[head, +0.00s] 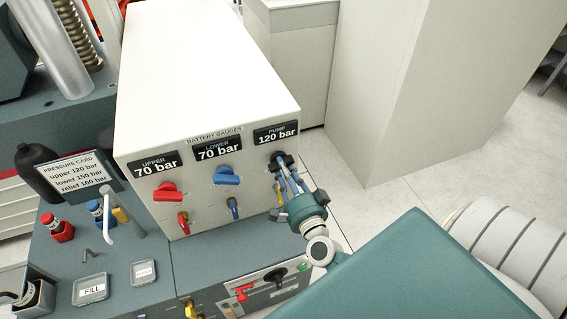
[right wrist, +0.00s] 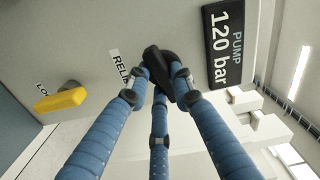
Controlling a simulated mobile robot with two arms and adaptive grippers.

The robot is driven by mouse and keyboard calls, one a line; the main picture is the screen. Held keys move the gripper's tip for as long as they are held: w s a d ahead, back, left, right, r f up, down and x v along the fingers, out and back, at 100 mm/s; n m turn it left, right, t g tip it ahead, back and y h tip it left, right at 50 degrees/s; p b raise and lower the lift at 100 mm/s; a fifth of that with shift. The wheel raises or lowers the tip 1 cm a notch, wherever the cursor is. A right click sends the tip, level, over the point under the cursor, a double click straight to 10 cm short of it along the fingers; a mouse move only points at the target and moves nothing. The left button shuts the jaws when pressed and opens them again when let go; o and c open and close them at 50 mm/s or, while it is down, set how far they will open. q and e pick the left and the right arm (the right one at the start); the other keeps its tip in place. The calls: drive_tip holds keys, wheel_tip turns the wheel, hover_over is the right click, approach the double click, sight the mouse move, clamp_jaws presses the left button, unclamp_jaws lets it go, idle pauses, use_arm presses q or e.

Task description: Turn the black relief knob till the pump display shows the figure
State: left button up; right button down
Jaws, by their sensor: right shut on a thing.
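The black relief knob (right wrist: 158,62) sits on the white panel below the pump display, beside a partly covered label that reads "RELI". My right gripper (right wrist: 163,80) has its blue fingers closed around the knob. In the head view my right gripper (head: 285,166) reaches the panel from the lower right and covers most of the knob. The pump display (head: 276,133) reads 120 bar, and it also reads 120 bar in the right wrist view (right wrist: 226,42). The pressure card (head: 80,174) lists upper 120 bar, lower 150 bar and relief 160 bar. My left gripper is not in view.
The upper gauge (head: 154,164) and lower gauge (head: 218,149) both read 70 bar. A red handle (head: 168,192) and a blue handle (head: 227,176) are under them, with smaller ones below. A yellow handle (right wrist: 60,100) is near the relief knob.

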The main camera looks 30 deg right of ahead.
drive_tip(key=shift+s+d+r+n+p, duration=0.1)
drive_tip(key=shift+n+p, duration=1.75)
drive_tip(key=shift+n, duration=1.35)
drive_tip(key=shift+d+r+n+p, duration=0.1)
drive_tip(key=shift+n+p, duration=1.75)
drive_tip(key=shift+n, duration=1.35)
drive_tip(key=shift+f, duration=0.1)
drive_tip(key=c, duration=1.5)
unclamp_jaws()
drive_tip(key=v, duration=1.2)
